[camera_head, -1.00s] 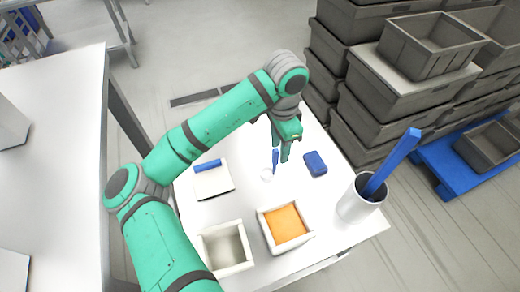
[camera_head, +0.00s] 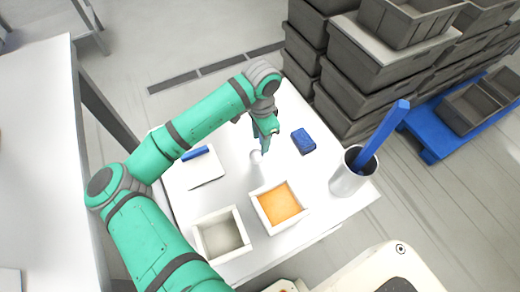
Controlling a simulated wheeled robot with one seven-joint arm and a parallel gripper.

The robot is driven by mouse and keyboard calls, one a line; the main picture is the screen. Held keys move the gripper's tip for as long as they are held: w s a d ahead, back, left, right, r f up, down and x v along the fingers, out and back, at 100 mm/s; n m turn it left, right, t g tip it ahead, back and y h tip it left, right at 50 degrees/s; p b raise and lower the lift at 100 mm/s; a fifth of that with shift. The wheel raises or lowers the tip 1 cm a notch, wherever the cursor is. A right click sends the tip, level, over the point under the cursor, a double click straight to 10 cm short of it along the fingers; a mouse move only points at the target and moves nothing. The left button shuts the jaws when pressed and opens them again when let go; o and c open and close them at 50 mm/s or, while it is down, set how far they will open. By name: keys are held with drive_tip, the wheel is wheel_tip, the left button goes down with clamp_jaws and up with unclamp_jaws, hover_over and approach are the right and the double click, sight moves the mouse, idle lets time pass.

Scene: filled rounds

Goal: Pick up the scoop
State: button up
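The scoop shows as a small white bowl (camera_head: 256,156) on the white table, right at the tip of my gripper. Its blue handle is mostly hidden behind the gripper. My gripper (camera_head: 265,148) points down at the scoop from above, at the end of the green arm. The fingers are small and overlap each other in this view, so I cannot tell whether they are open or closed around the handle. I also cannot tell whether the scoop touches the table.
A blue block (camera_head: 303,141) lies right of the gripper. A white cup (camera_head: 347,182) holds a tall blue stick (camera_head: 382,136). In front are an orange-filled tray (camera_head: 257,211) and a greyish-filled tray (camera_head: 202,243). A white blue-handled pan (camera_head: 200,171) lies left.

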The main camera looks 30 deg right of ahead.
drive_tip(key=shift+a+f, duration=0.15)
drive_tip(key=shift+f, duration=0.8)
clamp_jaws()
drive_tip(key=shift+r, duration=0.15)
drive_tip(key=shift+r, duration=0.65)
drive_tip(key=s+r, duration=1.1)
drive_tip(key=s, duration=0.3)
drive_tip(key=shift+a+r, duration=0.25)
drive_tip(key=shift+a, duration=0.05)
